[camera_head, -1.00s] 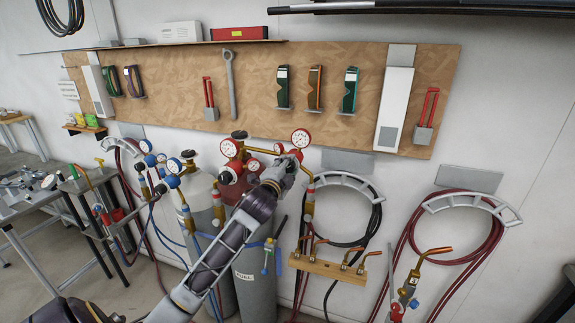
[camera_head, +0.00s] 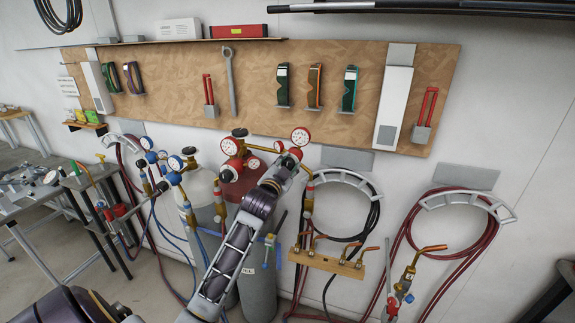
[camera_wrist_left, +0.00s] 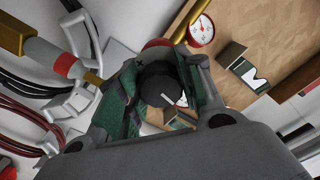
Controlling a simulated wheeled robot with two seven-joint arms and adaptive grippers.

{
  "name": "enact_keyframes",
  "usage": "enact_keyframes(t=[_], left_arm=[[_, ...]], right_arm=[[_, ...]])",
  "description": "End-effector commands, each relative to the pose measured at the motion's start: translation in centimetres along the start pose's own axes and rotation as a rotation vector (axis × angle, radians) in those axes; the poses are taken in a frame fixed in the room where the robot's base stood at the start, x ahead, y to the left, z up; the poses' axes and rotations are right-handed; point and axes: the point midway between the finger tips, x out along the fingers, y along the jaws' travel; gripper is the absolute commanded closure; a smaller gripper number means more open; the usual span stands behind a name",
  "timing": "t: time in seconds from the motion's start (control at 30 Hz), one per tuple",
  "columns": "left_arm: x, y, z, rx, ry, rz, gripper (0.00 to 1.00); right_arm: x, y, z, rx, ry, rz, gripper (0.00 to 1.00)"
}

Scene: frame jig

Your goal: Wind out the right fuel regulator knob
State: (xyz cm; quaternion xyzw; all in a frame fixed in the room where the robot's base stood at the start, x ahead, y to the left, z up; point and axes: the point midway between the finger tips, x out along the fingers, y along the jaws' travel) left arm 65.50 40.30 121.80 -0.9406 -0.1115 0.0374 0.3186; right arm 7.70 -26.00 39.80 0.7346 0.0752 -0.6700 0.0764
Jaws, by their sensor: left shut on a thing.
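The right fuel regulator's black knob (camera_wrist_left: 157,82), with a white mark on its face, sits between my left gripper's green-padded fingers in the left wrist view. My left gripper (camera_wrist_left: 160,92) is shut on it. In the head view my left gripper (camera_head: 291,160) is at the regulator just below its right red-rimmed gauge (camera_head: 300,136), hiding the knob. That gauge also shows in the left wrist view (camera_wrist_left: 201,30). Another red-rimmed gauge (camera_head: 230,146) stands to the left. My right gripper is out of view.
A grey cylinder (camera_head: 258,270) and blue-gauged regulators (camera_head: 175,163) stand beside my left arm. A wooden torch rack (camera_head: 325,261) and hose hangers (camera_head: 345,180) are on the right. A tool board (camera_head: 255,90) spans the wall above.

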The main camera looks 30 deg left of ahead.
Motion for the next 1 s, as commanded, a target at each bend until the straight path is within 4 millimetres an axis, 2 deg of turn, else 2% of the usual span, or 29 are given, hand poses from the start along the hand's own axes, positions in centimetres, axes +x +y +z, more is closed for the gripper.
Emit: enact_keyframes(t=[0.4, 0.43, 0.57, 1.0], left_arm=[[0.01, 0.17, 0.21, -0.008, -0.004, 0.003, 0.88], [0.01, 0.17, 0.21, -0.008, -0.004, 0.003, 0.60], [0.01, 0.14, 0.17, -0.008, -0.003, 0.002, 0.43], [-0.13, 0.05, 0.07, -0.007, -0.001, 0.001, 0.42]], right_arm=[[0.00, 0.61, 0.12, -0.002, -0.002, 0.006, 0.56], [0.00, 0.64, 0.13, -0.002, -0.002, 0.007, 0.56], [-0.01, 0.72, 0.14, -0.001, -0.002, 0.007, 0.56], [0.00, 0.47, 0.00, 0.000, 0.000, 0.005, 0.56]])
